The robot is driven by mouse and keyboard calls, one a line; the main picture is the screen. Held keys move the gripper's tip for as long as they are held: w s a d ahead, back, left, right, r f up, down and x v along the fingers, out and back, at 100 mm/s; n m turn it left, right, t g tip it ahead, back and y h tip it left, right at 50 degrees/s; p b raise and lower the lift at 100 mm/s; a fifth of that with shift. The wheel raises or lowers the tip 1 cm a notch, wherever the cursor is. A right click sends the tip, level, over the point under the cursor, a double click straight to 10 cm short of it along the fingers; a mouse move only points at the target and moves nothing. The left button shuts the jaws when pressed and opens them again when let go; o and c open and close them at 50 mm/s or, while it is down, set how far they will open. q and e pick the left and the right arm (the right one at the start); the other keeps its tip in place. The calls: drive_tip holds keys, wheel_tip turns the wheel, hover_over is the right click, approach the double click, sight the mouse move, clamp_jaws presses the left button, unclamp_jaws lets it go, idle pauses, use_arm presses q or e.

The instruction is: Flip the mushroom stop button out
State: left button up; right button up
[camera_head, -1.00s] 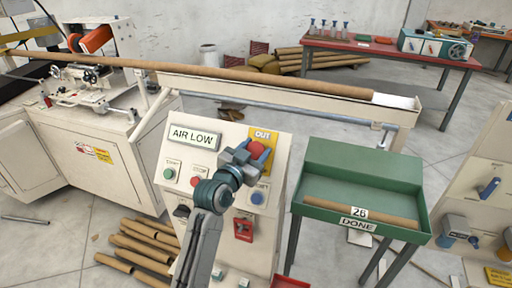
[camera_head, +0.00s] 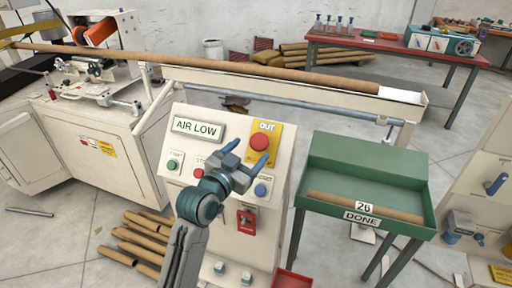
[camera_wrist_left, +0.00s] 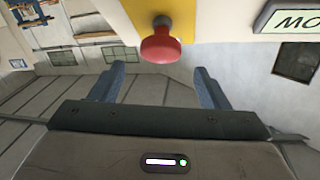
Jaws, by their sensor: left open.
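The red mushroom stop button (camera_head: 259,142) sits on a yellow plate marked OUT (camera_head: 265,127) on the upper right of the cream control panel (camera_head: 284,152). In the left wrist view the red button (camera_wrist_left: 161,46) stands out from the yellow plate, ahead of and between the blue fingers. My left gripper (camera_head: 246,153) is open and empty, just below and left of the button in the head view, apart from it. Its fingers also show in the left wrist view (camera_wrist_left: 158,85). My right gripper is not in view.
The panel also has an AIR LOW sign (camera_head: 197,128), a green button (camera_head: 172,165), a blue button (camera_head: 261,190) and a red switch (camera_head: 246,220). A green tray (camera_head: 368,156) stands at the right. A long cardboard tube (camera_head: 240,70) runs behind the panel.

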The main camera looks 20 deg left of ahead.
use_arm(q)
drive_tip(key=v, duration=0.5)
drive_tip(key=shift+b, duration=0.4)
drive_tip(key=shift+w, duration=0.1)
